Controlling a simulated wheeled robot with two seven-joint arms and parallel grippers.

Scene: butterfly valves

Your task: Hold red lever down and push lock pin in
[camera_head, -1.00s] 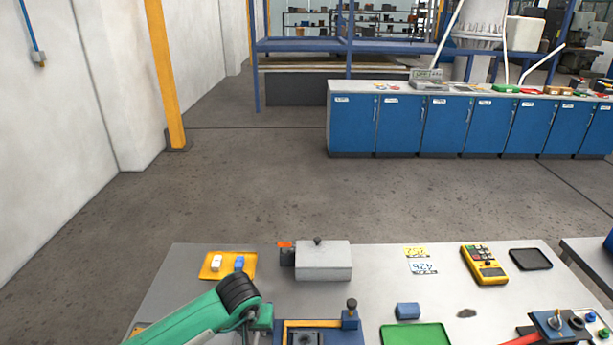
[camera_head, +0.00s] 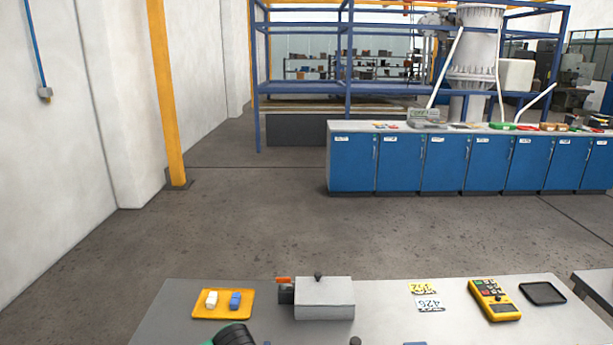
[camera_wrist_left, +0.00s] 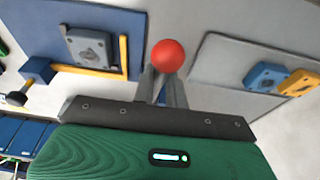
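In the left wrist view a red ball (camera_wrist_left: 165,56), which looks like the red lever's knob, sits at the fingertips of my left gripper (camera_wrist_left: 162,80). It hides the tips, so I cannot tell whether they grip it. To the left is a blue plate (camera_wrist_left: 70,20) with a grey block (camera_wrist_left: 90,45) and a yellow angle piece (camera_wrist_left: 123,57). A blue block (camera_wrist_left: 37,69) with a dark-knobbed pin (camera_wrist_left: 17,98), probably the lock pin, stands at its edge. How far the pin is in is unclear. In the head view the lever and pin fixture are largely below the frame. My right gripper is out of view.
On the table (camera_head: 400,325) are a yellow tray (camera_head: 223,304) with a white and a blue piece, a grey box (camera_head: 324,298) with an orange lever, number plates (camera_head: 428,303), a yellow meter (camera_head: 493,299) and a black tray (camera_head: 542,293). Blue cabinets (camera_head: 445,162) stand beyond clear floor.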

